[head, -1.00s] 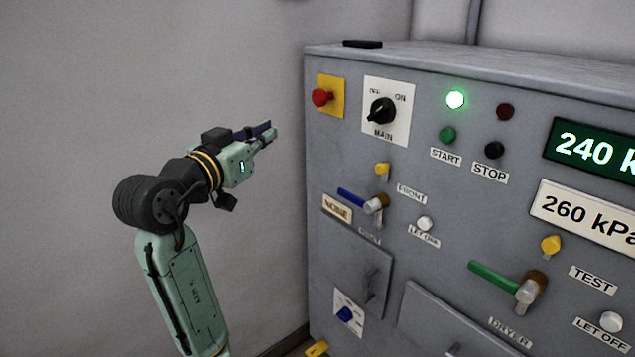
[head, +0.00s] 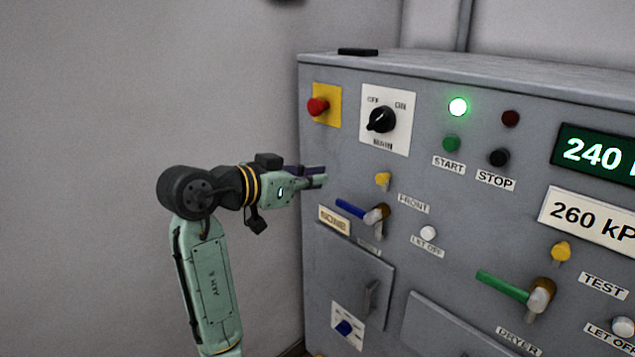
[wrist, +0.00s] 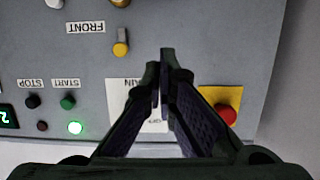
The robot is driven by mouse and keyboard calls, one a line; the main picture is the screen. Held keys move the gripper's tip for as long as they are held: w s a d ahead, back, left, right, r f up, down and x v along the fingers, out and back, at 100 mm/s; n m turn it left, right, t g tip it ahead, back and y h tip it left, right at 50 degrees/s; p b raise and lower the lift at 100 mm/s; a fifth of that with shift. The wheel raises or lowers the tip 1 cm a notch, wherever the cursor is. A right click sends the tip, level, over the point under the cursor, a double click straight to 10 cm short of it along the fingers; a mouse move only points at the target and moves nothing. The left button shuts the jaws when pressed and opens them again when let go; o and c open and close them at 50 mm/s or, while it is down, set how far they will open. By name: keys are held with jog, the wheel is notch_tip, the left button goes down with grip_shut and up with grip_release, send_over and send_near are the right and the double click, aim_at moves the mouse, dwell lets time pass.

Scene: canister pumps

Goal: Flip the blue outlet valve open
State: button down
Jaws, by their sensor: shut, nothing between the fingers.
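The blue valve lever (head: 352,209) sticks out to the left from a brass and silver valve body (head: 377,214) on the grey panel, below the yellow knob (head: 382,180) and FRONT label. The lever lies roughly sideways, tilted slightly up at its left end. My gripper (head: 324,175) is shut and empty, up and to the left of the lever and apart from it. In the wrist view the shut fingers (wrist: 160,60) point at the panel, between the yellow knob (wrist: 120,48) and the red button (wrist: 226,114). The blue lever is not visible there.
The red button (head: 318,106) and black MAIN switch (head: 381,119) sit above my gripper. A white LET OFF button (head: 428,233) is right of the valve. A green lever (head: 502,286) is lower right. Open space lies left of the cabinet.

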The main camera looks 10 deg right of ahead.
jog(key=p, duration=0.1)
send_over(358, 209)
jog(key=w+a, duration=0.1)
jog(key=a, duration=0.3)
jog(key=f, duration=0.5)
jog(key=shift+w+d+f+p, duration=0.15)
jog(key=shift+d+f+p, duration=0.1)
jog(key=shift+f+p, duration=0.15)
